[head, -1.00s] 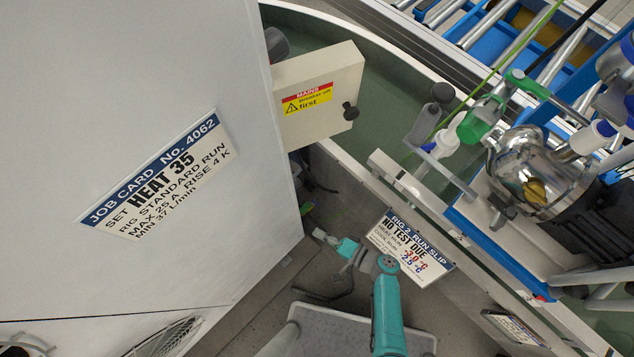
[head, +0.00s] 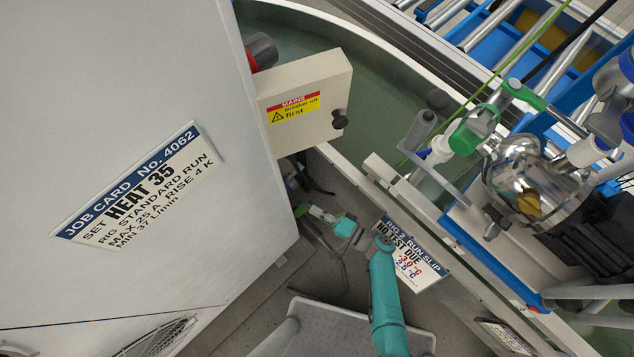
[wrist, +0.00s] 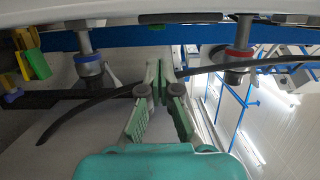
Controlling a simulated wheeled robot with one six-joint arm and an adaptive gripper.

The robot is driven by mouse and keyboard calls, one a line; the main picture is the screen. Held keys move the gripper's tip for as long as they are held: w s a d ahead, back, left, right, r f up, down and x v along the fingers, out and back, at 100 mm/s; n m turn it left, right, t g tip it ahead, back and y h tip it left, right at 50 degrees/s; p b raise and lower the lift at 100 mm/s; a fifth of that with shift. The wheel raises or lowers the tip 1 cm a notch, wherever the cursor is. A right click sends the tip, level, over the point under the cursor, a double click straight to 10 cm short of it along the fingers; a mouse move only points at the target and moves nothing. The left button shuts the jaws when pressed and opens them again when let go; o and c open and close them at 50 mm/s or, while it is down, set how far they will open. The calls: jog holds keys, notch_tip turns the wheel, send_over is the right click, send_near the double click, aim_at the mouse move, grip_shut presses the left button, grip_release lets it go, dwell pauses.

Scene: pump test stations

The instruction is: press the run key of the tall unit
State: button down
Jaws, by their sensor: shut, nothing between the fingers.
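A tall grey cabinet (head: 120,60), which looks like the tall unit, fills the left of the head view. Its side carries a job card (head: 135,190) reading "HEAT 35". No run key shows in either view; the cabinet's key face is turned away or out of frame. My gripper (head: 318,214) is low, right of the cabinet and apart from it, at the end of my teal arm. In the wrist view my gripper (wrist: 160,72) has its green-padded fingers together at the tips, with nothing held.
A beige mains box (head: 305,100) with a black knob juts out beside the cabinet. A red and dark knob (head: 262,52) shows behind it. A run slip (head: 408,255) hangs on the bench front, right of my gripper. A dark hose (wrist: 100,98) crosses the wrist view near the fingers.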

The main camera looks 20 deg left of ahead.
jog(key=x, duration=0.7)
jog(key=shift+a, duration=0.4)
jog(key=shift+w+f, duration=0.1)
